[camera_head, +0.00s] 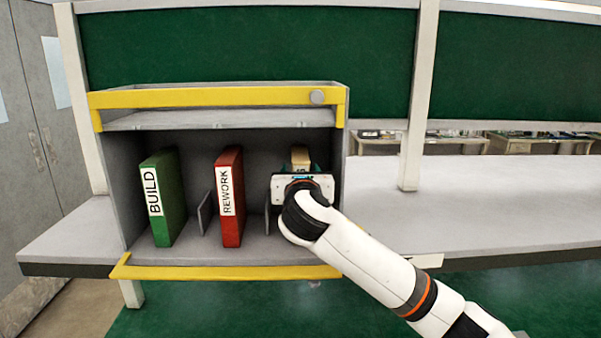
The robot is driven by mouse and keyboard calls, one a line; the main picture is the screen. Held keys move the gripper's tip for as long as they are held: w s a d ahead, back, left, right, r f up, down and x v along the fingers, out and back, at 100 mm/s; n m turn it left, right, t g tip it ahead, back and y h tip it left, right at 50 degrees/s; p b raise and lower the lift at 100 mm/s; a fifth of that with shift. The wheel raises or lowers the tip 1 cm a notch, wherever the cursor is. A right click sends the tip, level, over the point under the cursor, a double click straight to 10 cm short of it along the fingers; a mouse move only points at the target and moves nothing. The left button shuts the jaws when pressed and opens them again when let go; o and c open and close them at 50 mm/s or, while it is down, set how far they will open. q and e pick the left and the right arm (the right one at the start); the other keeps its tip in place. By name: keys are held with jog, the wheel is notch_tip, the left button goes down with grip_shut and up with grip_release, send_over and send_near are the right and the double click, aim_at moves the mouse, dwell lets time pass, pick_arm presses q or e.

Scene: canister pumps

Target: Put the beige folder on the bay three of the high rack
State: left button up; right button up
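The high rack (230,97) is a grey shelf unit with yellow edges and three bays. The beige folder (300,157) is in the right-hand bay, with only its top part showing above my gripper. My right gripper (301,168) reaches into this bay from the front, with its fingers on either side of the folder. Its body hides the folder's lower part, and I cannot tell whether the fingers touch the folder. My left gripper is not in view.
A green BUILD folder (168,198) stands in the left bay. A red REWORK folder (231,197) stands in the middle bay. Low grey dividers (205,213) separate the bays. The grey bench (480,205) to the right of the rack is clear.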

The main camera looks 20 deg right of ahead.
jog(key=shift+r, duration=0.15)
jog(key=b+v, duration=0.3)
jog(key=v, duration=0.9)
jog(key=shift+b, duration=0.3)
